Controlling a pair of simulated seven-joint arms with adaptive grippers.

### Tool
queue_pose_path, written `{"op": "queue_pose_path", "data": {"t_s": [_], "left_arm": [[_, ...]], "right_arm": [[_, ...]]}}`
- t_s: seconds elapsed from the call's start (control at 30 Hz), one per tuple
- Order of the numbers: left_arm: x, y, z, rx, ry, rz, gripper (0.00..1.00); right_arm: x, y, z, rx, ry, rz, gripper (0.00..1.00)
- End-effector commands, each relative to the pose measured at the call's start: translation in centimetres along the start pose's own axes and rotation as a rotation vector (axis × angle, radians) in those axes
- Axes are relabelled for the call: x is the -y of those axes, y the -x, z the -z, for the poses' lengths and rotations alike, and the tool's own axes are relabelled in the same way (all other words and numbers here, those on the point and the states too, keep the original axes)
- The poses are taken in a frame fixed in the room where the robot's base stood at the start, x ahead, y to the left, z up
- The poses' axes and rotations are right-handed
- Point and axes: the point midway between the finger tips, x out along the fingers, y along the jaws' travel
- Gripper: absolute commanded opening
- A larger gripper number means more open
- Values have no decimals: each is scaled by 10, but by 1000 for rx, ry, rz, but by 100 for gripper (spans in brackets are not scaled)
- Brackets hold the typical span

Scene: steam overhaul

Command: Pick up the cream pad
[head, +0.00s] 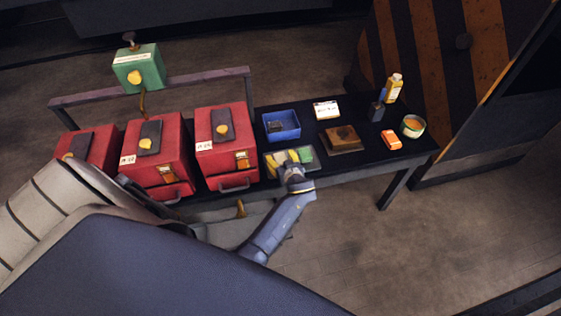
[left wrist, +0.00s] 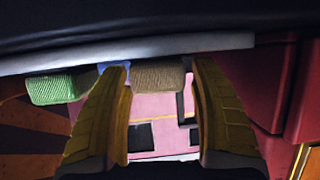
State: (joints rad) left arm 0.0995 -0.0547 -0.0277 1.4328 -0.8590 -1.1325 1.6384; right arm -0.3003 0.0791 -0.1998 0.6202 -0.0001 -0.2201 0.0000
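The cream pad (left wrist: 158,74) is a ribbed, tan-looking block in the left wrist view. It lies between the yellow fingertips of my left gripper (left wrist: 160,68), with a narrow gap showing on each side. The gripper is open, and I see no clear contact with the pad. In the head view, my left gripper (head: 283,160) is over the shallow tray (head: 314,165) at the table's front edge, and the cream pad cannot be made out there. A green ribbed pad (left wrist: 58,88) is left of the fingers; it also shows in the head view (head: 305,155). My right gripper is not in view.
Red boxes (head: 228,160) stand left of the tray. A blue bin (head: 282,125) is behind it, and a brown block (head: 340,139) is to the right. A bottle (head: 394,88), a bowl (head: 412,126) and an orange box (head: 391,139) stand at the table's right end.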

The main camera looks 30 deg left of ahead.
Motion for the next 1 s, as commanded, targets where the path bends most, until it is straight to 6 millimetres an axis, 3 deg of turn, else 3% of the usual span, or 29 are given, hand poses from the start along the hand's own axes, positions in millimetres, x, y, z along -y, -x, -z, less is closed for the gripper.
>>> {"op": "queue_pose_path", "data": {"t_s": [0.07,0.43,0.77,1.0], "left_arm": [[0,0,0,0,0,0,52],[0,0,0,0,-1,0,9],[0,1,1,0,0,0,9],[0,11,25,0,5,0,9]], "right_arm": [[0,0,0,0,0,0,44],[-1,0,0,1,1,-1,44],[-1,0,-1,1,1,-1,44],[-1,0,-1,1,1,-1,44]]}}
